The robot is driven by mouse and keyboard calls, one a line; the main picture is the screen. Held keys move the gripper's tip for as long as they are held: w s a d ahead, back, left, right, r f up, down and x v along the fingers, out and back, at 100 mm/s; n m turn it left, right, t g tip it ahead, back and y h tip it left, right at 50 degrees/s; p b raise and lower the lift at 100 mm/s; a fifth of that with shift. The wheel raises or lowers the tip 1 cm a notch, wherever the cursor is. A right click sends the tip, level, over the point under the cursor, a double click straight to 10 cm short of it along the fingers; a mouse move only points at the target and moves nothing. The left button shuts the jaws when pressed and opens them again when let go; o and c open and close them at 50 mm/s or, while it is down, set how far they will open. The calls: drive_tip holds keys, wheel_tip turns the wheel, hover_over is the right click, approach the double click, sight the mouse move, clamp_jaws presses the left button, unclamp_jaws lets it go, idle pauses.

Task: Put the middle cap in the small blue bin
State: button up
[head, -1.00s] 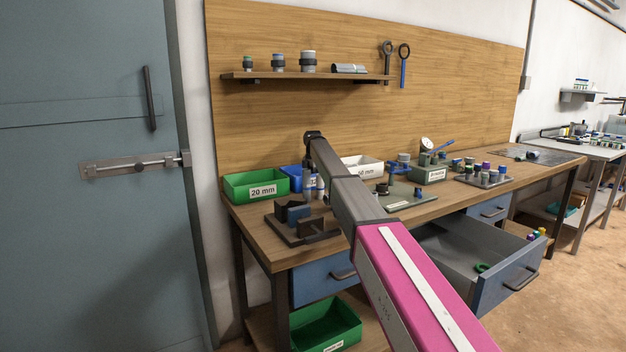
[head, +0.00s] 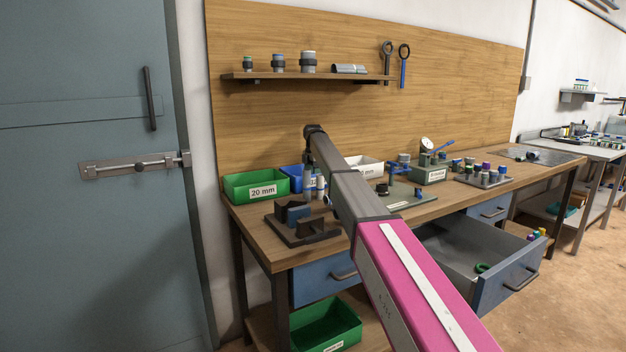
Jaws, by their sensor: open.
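The small blue bin (head: 292,172) stands on the workbench between the green 20 mm bin and the white bin, partly covered by my arm. My gripper (head: 309,186) hangs from the far end of my arm, just in front of the blue bin. It is small and mostly hidden among my arm links and nearby parts; it is open, and I see nothing held in it. A pale cylinder (head: 320,184) stands close beside it. I cannot tell which part is the middle cap; it may be hidden behind my arm.
The green 20 mm bin (head: 257,186) is at the left. A dark fixture (head: 303,228) lies in front. The white bin (head: 368,165) and a grey plate (head: 408,199) lie right of my arm. An open drawer (head: 478,262) juts out from the bench front. Capped parts stand farther right.

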wheel_tip(320, 180, up, 9)
drive_tip(key=shift+r, duration=0.2)
idle(1.5)
